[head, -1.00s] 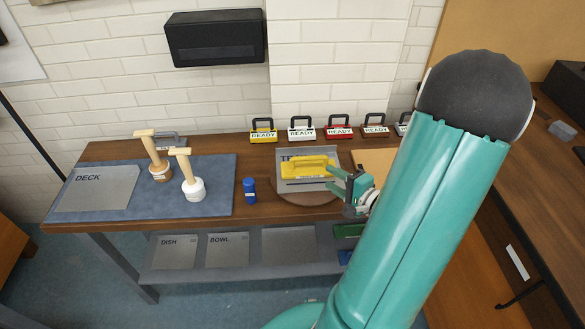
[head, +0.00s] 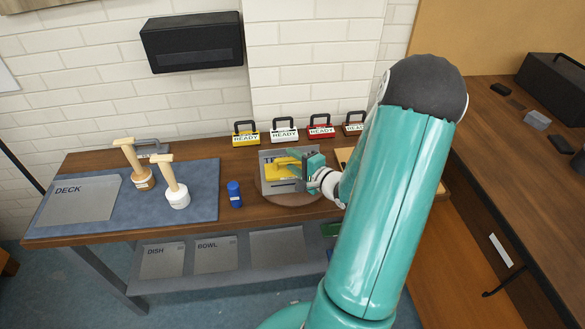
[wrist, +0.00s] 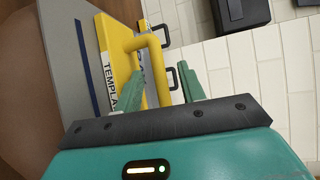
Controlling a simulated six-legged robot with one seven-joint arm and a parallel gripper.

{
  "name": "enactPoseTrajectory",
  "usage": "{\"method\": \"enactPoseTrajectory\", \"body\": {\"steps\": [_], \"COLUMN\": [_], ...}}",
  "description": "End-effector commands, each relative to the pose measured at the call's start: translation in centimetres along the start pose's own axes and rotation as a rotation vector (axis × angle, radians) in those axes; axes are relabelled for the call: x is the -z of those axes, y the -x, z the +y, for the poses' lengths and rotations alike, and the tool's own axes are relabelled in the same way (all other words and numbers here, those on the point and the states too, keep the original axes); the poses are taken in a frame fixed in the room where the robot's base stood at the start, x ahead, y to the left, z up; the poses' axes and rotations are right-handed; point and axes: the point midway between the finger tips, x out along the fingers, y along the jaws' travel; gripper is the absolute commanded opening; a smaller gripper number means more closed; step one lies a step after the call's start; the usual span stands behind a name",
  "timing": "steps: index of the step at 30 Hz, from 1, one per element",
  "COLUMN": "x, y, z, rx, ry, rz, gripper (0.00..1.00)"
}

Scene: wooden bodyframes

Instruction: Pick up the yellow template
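In the wrist view the yellow template (wrist: 119,45) shows a "TEMPLA..." label and a raised yellow handle (wrist: 152,48). My gripper (head: 299,168) is at the right side of the template and partly hides it. In the wrist view my gripper (wrist: 161,70) has its two green fingers spread apart, with part of the handle showing between them. I cannot tell whether a finger touches it.
Several "READY" signs, including a yellow one (head: 246,138) and a red one (head: 320,131), stand along the wall behind. A blue bottle (head: 235,195) stands left of the stand. Two wooden-handled stamps (head: 177,196) stand on the blue mat (head: 207,190).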

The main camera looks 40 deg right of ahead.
Motion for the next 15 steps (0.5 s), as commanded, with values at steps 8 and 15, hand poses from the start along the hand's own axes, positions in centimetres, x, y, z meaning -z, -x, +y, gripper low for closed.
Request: {"method": "enactPoseTrajectory", "body": {"steps": [8, 15], "x": [0.0, 0.0], "y": [-1.9, -1.9], "z": [0.0, 0.0], "rx": [0.000, 0.000], "ry": [0.001, 0.001], "rz": [0.000, 0.000], "gripper": [0.40, 0.16]}}
